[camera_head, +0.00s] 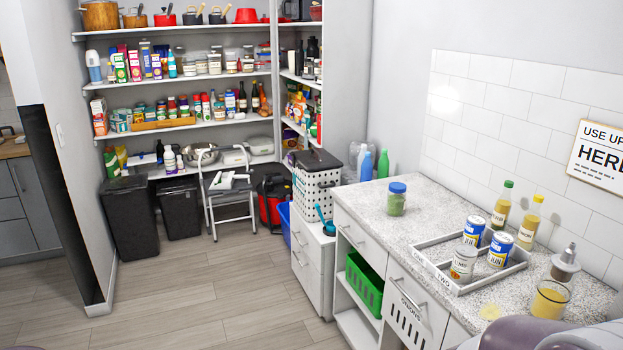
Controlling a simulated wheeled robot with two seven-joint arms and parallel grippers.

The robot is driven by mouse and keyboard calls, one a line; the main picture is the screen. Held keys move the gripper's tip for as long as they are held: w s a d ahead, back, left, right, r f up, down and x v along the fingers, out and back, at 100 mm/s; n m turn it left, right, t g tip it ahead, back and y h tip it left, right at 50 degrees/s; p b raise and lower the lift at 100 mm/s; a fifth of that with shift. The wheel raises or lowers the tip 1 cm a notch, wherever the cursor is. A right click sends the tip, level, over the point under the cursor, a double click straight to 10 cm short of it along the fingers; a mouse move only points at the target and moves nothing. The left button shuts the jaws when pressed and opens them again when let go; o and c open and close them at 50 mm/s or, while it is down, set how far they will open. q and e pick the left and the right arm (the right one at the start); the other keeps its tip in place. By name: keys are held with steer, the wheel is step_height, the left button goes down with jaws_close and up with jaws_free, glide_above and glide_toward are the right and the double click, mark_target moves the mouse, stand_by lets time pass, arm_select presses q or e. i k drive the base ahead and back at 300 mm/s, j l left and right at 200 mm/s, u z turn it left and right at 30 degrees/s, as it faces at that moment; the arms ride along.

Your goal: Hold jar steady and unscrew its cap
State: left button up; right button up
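A small clear jar (396,204) with green contents stands upright on the speckled counter (365,205), near its far left end. Its blue cap (397,187) is on top. Nothing touches the jar, and there is bare counter around it. Neither my left nor my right gripper shows in the head view.
A divided tray (427,263) holds several cans right of the jar. Two oil bottles (526,222) stand behind it. A glass of yellow liquid (549,299) and a dispenser bottle (565,264) are nearer. A white perforated bin (316,187) stands left of the counter.

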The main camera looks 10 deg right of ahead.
mark_target(395, 204)
steer(key=i+z, duration=0.15)
steer(key=i, duration=0.3)
steer(key=i+j+z, duration=0.15)
steer(key=i, duration=0.3)
steer(key=i+j+z, duration=0.1)
steer(key=i, duration=0.3)
steer(key=i+j+z, duration=0.15)
steer(key=i, duration=0.3)
